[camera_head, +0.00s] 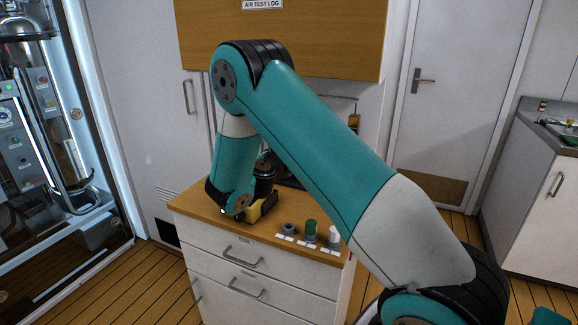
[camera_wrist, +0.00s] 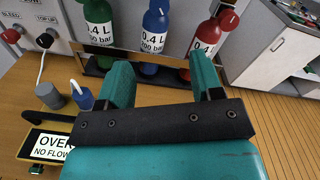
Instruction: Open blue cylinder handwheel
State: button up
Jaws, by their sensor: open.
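The blue cylinder (camera_wrist: 154,42), labelled 0.4 L 200 bar, stands in a dark rack between a green cylinder (camera_wrist: 97,35) and a red cylinder (camera_wrist: 203,36) in the wrist view. Its upper end, with a short white mark, reaches the top edge of the picture, so its handwheel is not clearly shown. My gripper (camera_wrist: 159,64) is open and empty. Its two teal fingers spread to either side of the blue cylinder's lower part in the picture; I see no contact. In the head view my arm hides the cylinders and the fingers.
A grey fitting (camera_wrist: 50,95) and a small blue knob (camera_wrist: 82,98) stand left of my gripper, near a yellow-edged sign (camera_wrist: 50,148). A panel with a red knob (camera_wrist: 10,36) is behind. The wooden counter (camera_head: 190,204) holds several small fittings at its front right.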

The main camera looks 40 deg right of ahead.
jog(key=shift+s+a+b, duration=0.3)
jog(key=shift+a+b, duration=0.05)
jog(key=shift+a, duration=0.15)
dwell(0.3)
jog(key=s+a+f+m+g+y, duration=0.1)
jog(key=s+a+m+y, duration=0.3)
jog(key=a+m+y, duration=0.3)
jog(key=s+a+f+m+g+y, duration=0.15)
jog(key=s+a+m+y, duration=0.3)
jog(key=a+m, duration=0.45)
jog(key=s+a+r+m+g+y, duration=0.2)
jog(key=s+a+r+y, duration=0.2)
jog(key=s+a, duration=0.5)
jog(key=s+a+r+m+g+y+p, duration=0.1)
jog(key=s+a+r+y, duration=0.3)
jog(key=s+a, duration=0.5)
jog(key=shift+s+a+m+g+y, duration=0.45)
jog(key=shift+s+g, duration=0.4)
jog(key=shift+s, duration=0.25)
